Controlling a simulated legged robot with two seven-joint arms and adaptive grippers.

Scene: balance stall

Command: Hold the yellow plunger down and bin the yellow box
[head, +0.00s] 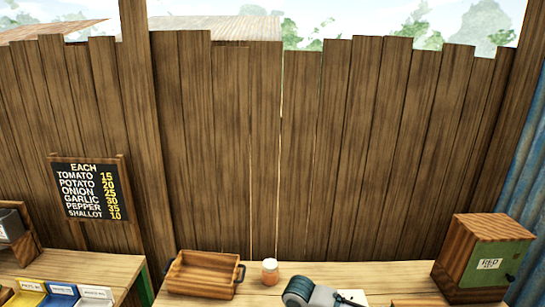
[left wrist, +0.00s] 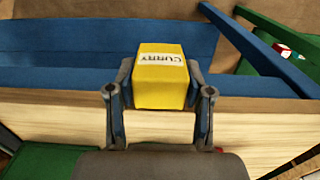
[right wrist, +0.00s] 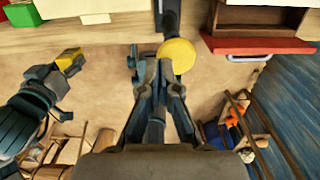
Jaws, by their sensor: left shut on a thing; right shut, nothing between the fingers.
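The yellow box (left wrist: 160,85), marked CURRY, is between the fingers of my left gripper (left wrist: 160,92), which is shut on it. Behind the box in the left wrist view is a blue-walled bin (left wrist: 60,45). In the right wrist view, the left gripper (right wrist: 55,75) and the yellow box (right wrist: 70,61) show at the left. The yellow plunger's round head (right wrist: 177,55) is just beyond my right gripper (right wrist: 151,66). That gripper is shut and empty, its tips beside or over the plunger's edge. I cannot tell whether they touch or whether the plunger is down.
On the counter in the head view are a wooden tray (head: 204,274), an orange jar (head: 270,272) and a green-fronted wooden box (head: 483,258) marked RED. Several labelled bins (head: 61,291) are at the lower left, below a price board (head: 90,192). A plank fence (head: 245,150) stands behind.

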